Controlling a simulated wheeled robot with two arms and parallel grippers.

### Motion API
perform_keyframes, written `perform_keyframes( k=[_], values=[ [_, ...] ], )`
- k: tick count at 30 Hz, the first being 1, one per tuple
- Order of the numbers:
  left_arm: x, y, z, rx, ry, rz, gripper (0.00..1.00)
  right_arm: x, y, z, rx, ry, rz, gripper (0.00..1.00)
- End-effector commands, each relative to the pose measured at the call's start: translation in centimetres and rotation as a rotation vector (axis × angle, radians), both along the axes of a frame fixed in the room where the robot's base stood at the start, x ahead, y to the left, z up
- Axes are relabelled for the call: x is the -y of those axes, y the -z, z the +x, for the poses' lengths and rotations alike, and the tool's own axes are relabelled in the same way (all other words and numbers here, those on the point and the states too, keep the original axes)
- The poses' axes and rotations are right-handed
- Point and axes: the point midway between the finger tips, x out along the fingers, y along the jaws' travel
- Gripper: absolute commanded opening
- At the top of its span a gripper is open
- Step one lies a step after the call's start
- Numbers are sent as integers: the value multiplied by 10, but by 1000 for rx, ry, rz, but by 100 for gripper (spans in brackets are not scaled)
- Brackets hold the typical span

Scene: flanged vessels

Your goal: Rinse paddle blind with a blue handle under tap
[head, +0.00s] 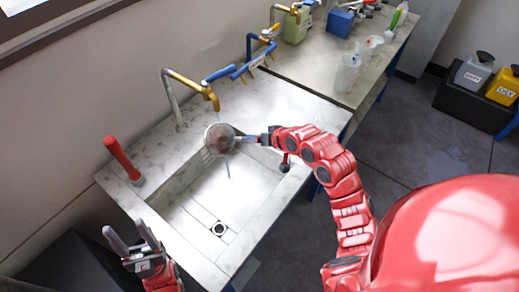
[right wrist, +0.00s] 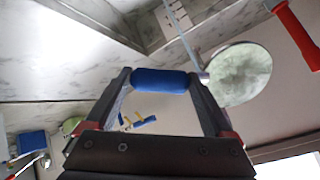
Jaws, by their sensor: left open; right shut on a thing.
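The paddle blind (head: 219,139) is a round disc, brownish on the face seen in the head view, held over the sink (head: 185,215) just below the brass tap (head: 205,88). A thin pale streak, like running water, hangs below the disc. My right gripper (head: 268,138) is shut on its blue handle (right wrist: 160,80); in the right wrist view the handle lies across between the fingers. The disc's other face (right wrist: 238,75) looks pale and greenish there. My left gripper (head: 140,240) is open and empty at the sink's near left corner.
A red upright cylinder (head: 122,160) stands on the counter left of the sink. A second blue-handled tap (head: 255,62) is behind. Clear vessels (head: 348,70) and a blue box (head: 341,22) stand on the far bench. Grey and yellow jugs (head: 503,85) sit at right.

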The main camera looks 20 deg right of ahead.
Motion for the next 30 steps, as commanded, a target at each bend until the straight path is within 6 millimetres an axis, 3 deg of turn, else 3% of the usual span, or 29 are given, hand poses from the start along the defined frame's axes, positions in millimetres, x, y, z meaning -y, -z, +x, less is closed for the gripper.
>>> perform_keyframes(
  k=[15,30],
  values=[
    [0,47,0,-1,0,0,58,8,11,50,6,2,4,0],
    [0,54,0,-1,0,0,58,10,11,62,2,0,2,0]
  ],
)
